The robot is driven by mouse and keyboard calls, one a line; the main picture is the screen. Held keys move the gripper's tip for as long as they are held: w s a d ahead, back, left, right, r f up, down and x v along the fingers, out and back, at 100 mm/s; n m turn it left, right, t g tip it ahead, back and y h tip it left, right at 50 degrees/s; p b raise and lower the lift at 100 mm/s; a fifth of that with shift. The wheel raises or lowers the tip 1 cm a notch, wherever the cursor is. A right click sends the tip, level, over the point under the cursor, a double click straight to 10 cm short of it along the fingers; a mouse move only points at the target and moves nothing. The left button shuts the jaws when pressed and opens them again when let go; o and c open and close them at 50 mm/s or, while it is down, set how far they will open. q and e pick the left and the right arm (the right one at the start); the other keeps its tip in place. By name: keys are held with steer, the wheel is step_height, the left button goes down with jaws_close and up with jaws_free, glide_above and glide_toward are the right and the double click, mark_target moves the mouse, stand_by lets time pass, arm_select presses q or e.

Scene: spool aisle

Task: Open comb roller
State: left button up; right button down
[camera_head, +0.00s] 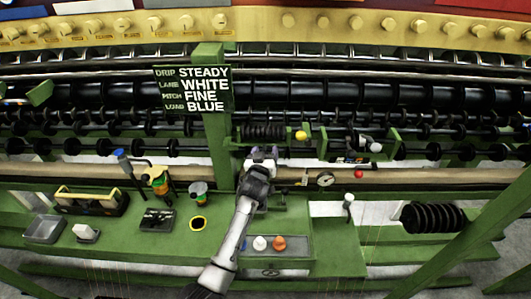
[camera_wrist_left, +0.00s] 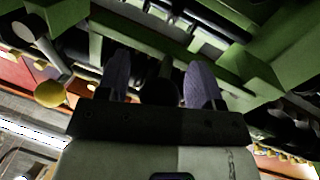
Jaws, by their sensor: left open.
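The comb roller appears to be the black ribbed roller (camera_head: 263,131) in a green bracket, just right of the green post. A yellow ball knob (camera_head: 301,135) sits at its right end. My left gripper (camera_head: 262,152) is just below the roller in the head view, with its fingers pointing up toward it. In the left wrist view the two fingers (camera_wrist_left: 159,82) stand apart, with a dark rounded part between or behind them; I cannot tell whether they touch it. The yellow knob (camera_wrist_left: 50,94) is left of the fingers there. My right gripper is not in view.
A sign (camera_head: 193,89) on the green post reads STEADY, WHITE, FINE, BLUE. Another green bracket (camera_head: 360,142) stands to the right. Below are a round gauge (camera_head: 325,179), a red knob (camera_head: 358,173), a grey tray (camera_head: 43,229) and a black ribbed spool (camera_head: 433,217).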

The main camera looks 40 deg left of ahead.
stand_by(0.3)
arm_select(q)
jaws_close()
stand_by(0.4)
